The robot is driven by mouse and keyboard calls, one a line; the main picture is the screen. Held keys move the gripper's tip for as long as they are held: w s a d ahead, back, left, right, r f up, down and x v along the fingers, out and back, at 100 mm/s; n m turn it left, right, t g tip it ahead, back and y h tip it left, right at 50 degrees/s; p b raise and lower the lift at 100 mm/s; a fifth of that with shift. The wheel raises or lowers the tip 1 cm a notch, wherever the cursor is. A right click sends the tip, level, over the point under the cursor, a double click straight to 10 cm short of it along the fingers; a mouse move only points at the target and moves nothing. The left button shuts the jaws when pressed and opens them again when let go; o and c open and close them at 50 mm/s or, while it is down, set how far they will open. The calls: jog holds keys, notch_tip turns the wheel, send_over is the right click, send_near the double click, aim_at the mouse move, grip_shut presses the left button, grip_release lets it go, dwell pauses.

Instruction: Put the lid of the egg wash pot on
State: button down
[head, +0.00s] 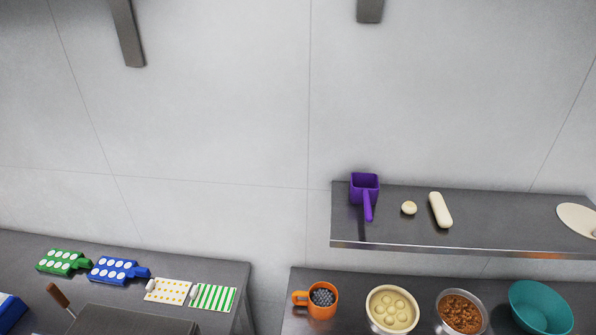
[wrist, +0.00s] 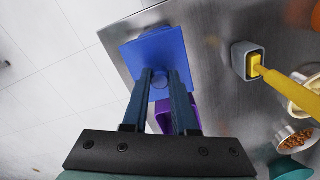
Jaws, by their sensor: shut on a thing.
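My gripper (wrist: 160,78) is shut on the round knob of a square blue lid (wrist: 147,54). The lid is held in front of the fingertips in the wrist view, above a steel worktop. A purple thing (wrist: 164,121) shows partly between my fingers; the lid and fingers hide most of it, and I cannot tell whether the lid touches it. A grey square pot (wrist: 239,64) stands to the right of the lid, apart from it, with a yellow-handled tool (wrist: 283,87) at its opening. I cannot tell which is the egg wash pot. My gripper is outside the head view.
The head view shows an orange mug (head: 324,311), a cream bowl (head: 372,317), a metal bowl (head: 479,324) and a teal bowl (head: 540,307) on the counter. A shelf (head: 300,0) is not fully seen above; a purple scoop (head: 364,184) sits on the right shelf.

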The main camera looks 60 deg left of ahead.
jog(key=shift+r, duration=0.1)
jog(key=shift+f, duration=0.35)
jog(key=shift+f+b, duration=1.35)
jog(key=shift+f, duration=0.9)
jog(key=shift+f, duration=1.05)
dwell(1.6)
jog(key=c, duration=0.6)
grip_release()
jog(key=shift+r, duration=0.1)
notch_tip(320, 180, up, 13)
jog(key=shift+f+b, duration=0.1)
jog(key=shift+b, duration=0.75)
